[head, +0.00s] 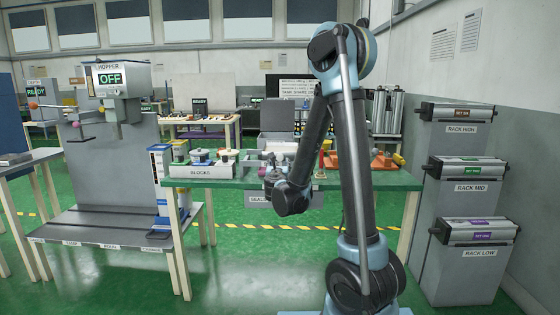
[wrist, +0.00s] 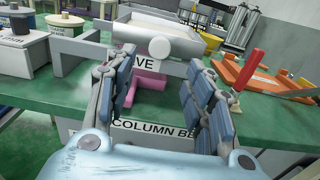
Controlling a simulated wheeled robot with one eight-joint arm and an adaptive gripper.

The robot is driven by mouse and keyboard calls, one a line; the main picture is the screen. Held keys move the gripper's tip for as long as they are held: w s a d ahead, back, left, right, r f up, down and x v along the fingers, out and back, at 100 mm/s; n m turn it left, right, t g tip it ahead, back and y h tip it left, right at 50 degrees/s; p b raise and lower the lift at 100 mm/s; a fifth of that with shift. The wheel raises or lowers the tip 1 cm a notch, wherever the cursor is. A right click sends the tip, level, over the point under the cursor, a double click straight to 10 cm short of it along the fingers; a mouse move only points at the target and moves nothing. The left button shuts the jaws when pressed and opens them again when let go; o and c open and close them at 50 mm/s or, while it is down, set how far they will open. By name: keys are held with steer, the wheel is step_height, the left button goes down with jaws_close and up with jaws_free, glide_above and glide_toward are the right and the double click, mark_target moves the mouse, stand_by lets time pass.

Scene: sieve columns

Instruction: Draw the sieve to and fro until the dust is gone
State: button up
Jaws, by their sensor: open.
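The sieve (wrist: 160,36) is a pale, shallow tray on the green bench in the wrist view, with a round white knob (wrist: 160,48) on its near side. A sign reading "VE" is partly visible below it. My gripper (wrist: 158,75) is open, with one finger on each side of the view and nothing held between them. The knob appears beyond the fingertips, apart from them. In the head view my gripper (head: 276,170) is low over the bench, and my arm hides part of what lies behind. I cannot make out dust in the tray.
A pink piece (wrist: 150,88) lies below the sieve. An orange stand (wrist: 272,82) and an upright red handle (wrist: 248,70) are to the right. Tubs (wrist: 27,40) stand to the left, by the BLOCKS tray (head: 200,170). The bench front (wrist: 155,135) is close.

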mark_target(280, 158)
steer(key=w, duration=1.1)
steer(key=shift+w+d, duration=0.25)
steer(key=shift+w, duration=0.15)
jaws_close()
